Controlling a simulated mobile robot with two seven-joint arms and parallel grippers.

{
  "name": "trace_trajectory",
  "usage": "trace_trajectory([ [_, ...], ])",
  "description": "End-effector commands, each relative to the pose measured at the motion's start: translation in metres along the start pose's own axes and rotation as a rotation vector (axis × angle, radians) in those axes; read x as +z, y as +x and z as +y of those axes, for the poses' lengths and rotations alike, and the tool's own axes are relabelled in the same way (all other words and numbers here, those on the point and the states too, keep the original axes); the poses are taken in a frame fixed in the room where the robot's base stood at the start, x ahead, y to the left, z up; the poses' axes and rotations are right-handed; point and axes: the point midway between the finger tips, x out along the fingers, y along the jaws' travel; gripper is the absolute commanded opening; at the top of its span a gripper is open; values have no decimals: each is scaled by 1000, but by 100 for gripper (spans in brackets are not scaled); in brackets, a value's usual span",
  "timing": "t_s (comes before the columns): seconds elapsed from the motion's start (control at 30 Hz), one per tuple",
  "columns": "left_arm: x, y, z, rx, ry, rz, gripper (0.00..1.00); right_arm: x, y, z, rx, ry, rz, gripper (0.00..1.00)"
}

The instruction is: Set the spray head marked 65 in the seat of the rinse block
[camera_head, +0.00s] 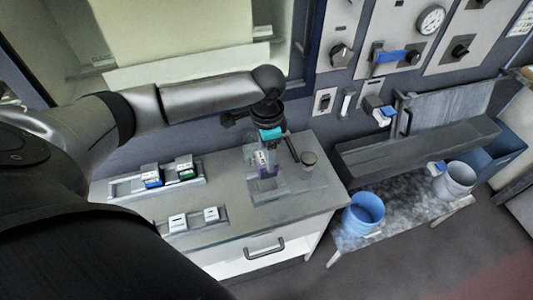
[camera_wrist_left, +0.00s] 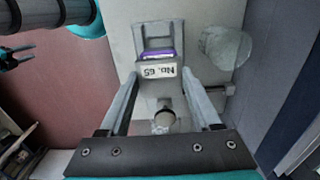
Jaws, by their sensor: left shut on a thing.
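My left gripper (camera_head: 264,160) is shut on the spray head marked 65 (camera_wrist_left: 158,71), a pale piece with a purple band. It holds the head at the rinse block (camera_head: 290,187), a grey block on the counter. In the left wrist view my left gripper (camera_wrist_left: 160,80) has the "No. 65" label between its fingertips. The purple band lies beside a grey U-shaped frame (camera_wrist_left: 158,31), likely the seat. The fingers partly hide the head, and I cannot tell whether it touches the seat.
A rack (camera_head: 157,184) on the counter holds blue-banded and green-banded pieces. Two white pieces (camera_head: 178,221) stand nearer the front. A blue bucket (camera_head: 363,213) and a grey bucket (camera_head: 455,181) stand right, below a wall of controls.

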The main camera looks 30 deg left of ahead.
Motion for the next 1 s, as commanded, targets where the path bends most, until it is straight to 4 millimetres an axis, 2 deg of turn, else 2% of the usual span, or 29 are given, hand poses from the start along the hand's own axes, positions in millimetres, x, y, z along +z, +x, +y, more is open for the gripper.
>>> trace_trajectory([
  [0.03, 0, 6, -1, -2, 0, 2, 0, 1, 8, 1, 2, 0, -1, 50],
  [0.27, 0, 18, -1, -2, 0, 0, 0, 3, 24, 4, 6, 0, -1, 50],
  [0.63, -1, 42, 0, 0, -1, 1, 0, 3, 22, 6, 8, 2, -2, 50],
  [1.0, -1, 46, 0, 0, -1, 2, 0, 4, 23, 6, 8, 2, -2, 50],
])
